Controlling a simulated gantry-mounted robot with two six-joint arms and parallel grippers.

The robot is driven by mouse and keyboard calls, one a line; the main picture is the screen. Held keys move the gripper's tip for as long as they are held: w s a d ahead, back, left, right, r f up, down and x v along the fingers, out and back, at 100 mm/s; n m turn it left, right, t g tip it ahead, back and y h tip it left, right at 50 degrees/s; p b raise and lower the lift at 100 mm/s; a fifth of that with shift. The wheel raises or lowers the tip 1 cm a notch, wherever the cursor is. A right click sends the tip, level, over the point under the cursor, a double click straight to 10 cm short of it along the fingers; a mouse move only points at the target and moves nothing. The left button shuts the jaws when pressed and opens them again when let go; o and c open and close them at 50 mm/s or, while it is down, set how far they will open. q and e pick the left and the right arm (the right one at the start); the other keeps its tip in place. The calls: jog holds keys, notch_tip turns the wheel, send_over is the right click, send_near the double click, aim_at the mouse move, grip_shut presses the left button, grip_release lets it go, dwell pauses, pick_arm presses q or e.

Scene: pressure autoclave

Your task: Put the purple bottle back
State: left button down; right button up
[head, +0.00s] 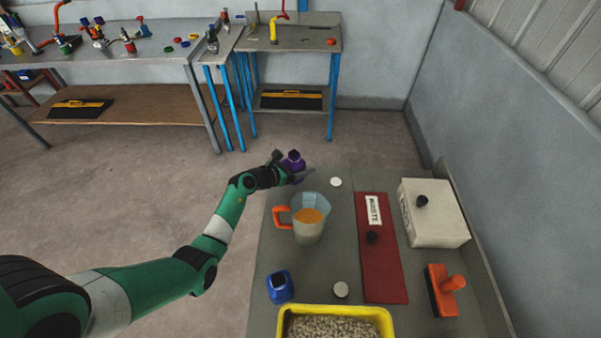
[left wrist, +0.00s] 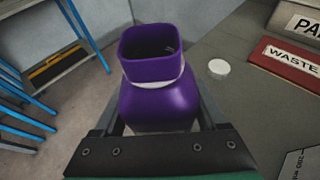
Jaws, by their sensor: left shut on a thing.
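The purple bottle (head: 293,161) has an open, uncapped mouth and is held at the far left corner of the grey table (head: 335,235). My left gripper (head: 285,172) is shut on it. In the left wrist view the purple bottle (left wrist: 160,90) stands between the fingers with its mouth toward the camera. I cannot tell whether its base touches the table. A white round cap (head: 336,182) lies on the table to the right of the bottle; it also shows in the left wrist view (left wrist: 219,68). My right gripper is not in view.
A jug (head: 309,228) with orange liquid and an orange handle stands close in front.

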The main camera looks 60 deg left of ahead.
pick_arm(q)
notch_tip(320, 180, down, 2)
jog(key=shift+f+b, duration=0.15)
jog(key=shift+b, duration=0.2)
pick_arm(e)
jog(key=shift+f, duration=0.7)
pick_arm(q)
grip_release()
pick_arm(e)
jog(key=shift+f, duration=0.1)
